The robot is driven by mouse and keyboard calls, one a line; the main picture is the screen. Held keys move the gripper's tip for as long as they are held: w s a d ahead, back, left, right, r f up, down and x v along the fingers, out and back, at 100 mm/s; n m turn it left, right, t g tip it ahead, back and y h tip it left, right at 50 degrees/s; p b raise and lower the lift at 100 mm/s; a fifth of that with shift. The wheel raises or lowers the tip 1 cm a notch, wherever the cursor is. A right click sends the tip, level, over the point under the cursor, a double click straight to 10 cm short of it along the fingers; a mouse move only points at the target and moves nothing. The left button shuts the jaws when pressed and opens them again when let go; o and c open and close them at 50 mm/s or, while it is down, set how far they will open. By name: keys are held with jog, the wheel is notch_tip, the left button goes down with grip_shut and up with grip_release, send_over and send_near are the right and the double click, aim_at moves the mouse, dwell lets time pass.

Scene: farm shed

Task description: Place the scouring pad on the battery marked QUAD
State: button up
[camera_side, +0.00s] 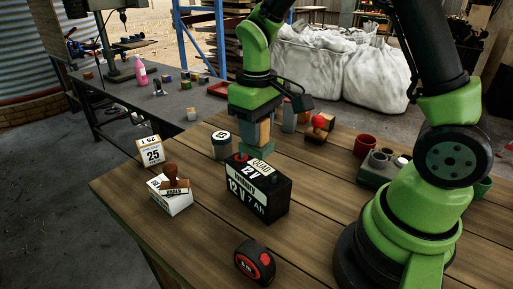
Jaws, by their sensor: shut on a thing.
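The battery marked QUAD (259,194) is a black block with white lettering on its front and a QUAD label on top. It stands upright near the middle of the wooden table. My gripper (257,145) points down behind or above the battery's far top edge. It is shut on a flat teal-green piece, which looks like the scouring pad (257,152). The pad's lower edge shows close to the battery top in the picture. I cannot tell whether they touch.
A lidded jar (220,146) stands left of my gripper. A 25 calendar block (150,151) and a stamp on a white box (171,196) are further left. A tape measure (255,262) lies in front. A red cup (365,146) stands right. The front-left tabletop is clear.

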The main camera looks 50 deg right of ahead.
jog(key=shift+f, duration=2.15)
jog(key=shift+f, duration=0.1)
jog(key=o, duration=0.9)
